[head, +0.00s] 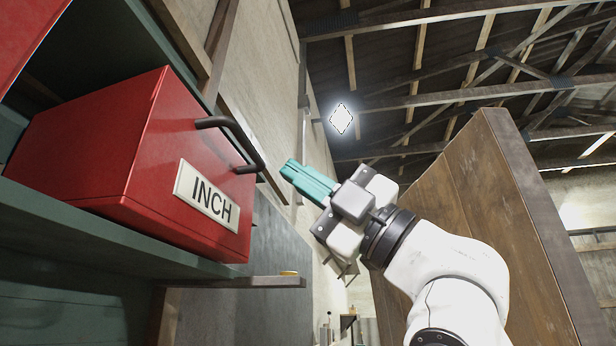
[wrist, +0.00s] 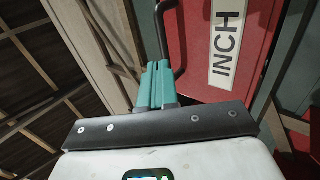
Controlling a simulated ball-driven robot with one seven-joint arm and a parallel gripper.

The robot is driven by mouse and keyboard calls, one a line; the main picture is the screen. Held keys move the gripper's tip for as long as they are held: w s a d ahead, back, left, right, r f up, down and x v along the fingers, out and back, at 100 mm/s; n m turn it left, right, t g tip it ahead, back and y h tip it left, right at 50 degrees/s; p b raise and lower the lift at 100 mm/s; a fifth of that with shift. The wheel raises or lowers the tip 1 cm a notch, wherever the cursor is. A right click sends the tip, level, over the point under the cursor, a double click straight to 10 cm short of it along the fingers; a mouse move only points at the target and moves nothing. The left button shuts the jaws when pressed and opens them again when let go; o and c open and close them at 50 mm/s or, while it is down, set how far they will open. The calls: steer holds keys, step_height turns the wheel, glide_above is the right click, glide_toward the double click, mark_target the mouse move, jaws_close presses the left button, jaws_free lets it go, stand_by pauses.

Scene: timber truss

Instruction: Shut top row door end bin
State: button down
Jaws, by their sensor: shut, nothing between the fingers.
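A red bin (head: 120,160) with a white label reading INCH and a dark handle (head: 238,143) sits in a green shelf, its front standing out past the shelf edge. In the wrist view the red bin front (wrist: 197,50) fills the upper right, with the handle (wrist: 166,30) beside the fingertips. My gripper (head: 290,168) has teal fingers pressed together and empty. It is just right of the handle in the head view. In the wrist view the closed fingers (wrist: 157,68) overlap the handle's line; I cannot tell whether they touch it.
The green shelf board (head: 110,232) runs under the bin. Another red bin (head: 25,35) shows at the upper left. A narrow ledge (head: 240,283) with a small yellow item lies below. A large brown wooden panel (head: 510,220) stands at the right, behind my arm.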

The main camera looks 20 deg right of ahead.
steer(key=b+v, duration=0.2)
steer(key=v, duration=0.7)
steer(key=shift+s+d+r+b, duration=0.2)
steer(key=shift+s+d+b, duration=0.15)
steer(key=shift+d, duration=0.15)
